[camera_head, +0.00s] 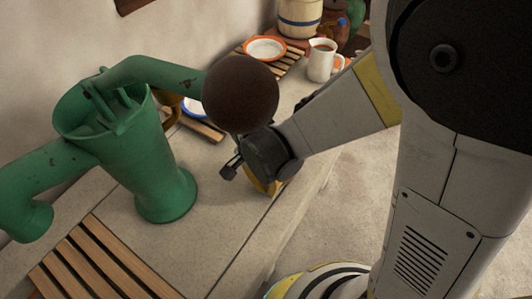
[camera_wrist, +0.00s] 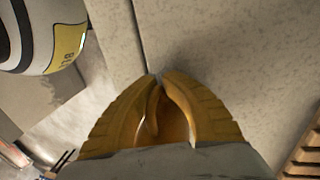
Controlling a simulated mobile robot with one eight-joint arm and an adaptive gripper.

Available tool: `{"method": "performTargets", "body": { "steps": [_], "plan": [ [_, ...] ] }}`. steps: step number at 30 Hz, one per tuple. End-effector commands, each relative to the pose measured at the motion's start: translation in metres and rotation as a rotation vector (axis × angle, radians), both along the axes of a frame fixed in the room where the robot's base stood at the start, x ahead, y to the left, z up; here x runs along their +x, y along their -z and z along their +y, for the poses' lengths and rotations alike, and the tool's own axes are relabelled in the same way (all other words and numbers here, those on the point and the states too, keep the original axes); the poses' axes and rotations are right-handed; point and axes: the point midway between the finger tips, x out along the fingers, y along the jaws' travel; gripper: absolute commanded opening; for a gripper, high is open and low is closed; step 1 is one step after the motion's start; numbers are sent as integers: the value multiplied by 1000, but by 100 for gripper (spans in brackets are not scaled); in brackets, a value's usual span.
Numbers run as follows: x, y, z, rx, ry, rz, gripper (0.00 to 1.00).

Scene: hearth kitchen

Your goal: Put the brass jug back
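A brownish-gold vessel (camera_head: 169,106), probably the brass jug, stands behind the green pump's spout in the head view. It is mostly hidden, and only part of its side shows. My gripper (camera_head: 263,188) points down over the counter near its front edge, right of the pump and apart from the vessel. In the wrist view the two yellow fingers (camera_wrist: 154,77) come together at their tips, over bare counter. An amber-brown surface shows between them further back; I see no clear jug shape there.
The green pump (camera_head: 150,160) with a dark round knob (camera_head: 240,93) stands left of my gripper. Wooden slats (camera_head: 90,265) lie in front. Behind are a blue-rimmed dish (camera_head: 194,107), an orange-rimmed dish (camera_head: 265,48), a white pitcher (camera_head: 320,62) and a crock (camera_head: 299,18). The counter (camera_head: 225,205) beside the pump is clear.

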Motion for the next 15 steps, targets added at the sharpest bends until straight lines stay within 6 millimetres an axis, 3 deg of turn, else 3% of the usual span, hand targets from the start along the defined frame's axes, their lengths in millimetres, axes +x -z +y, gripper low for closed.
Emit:
{"method": "performTargets", "body": {
  "steps": [1, 4, 15],
  "plan": [
    [0, 3, 0, 0, 0, 0, 0],
    [0, 2, 0, 0, 0, 0, 28],
    [0, -3, 0, 0, 0, 0, 28]
  ]
}}
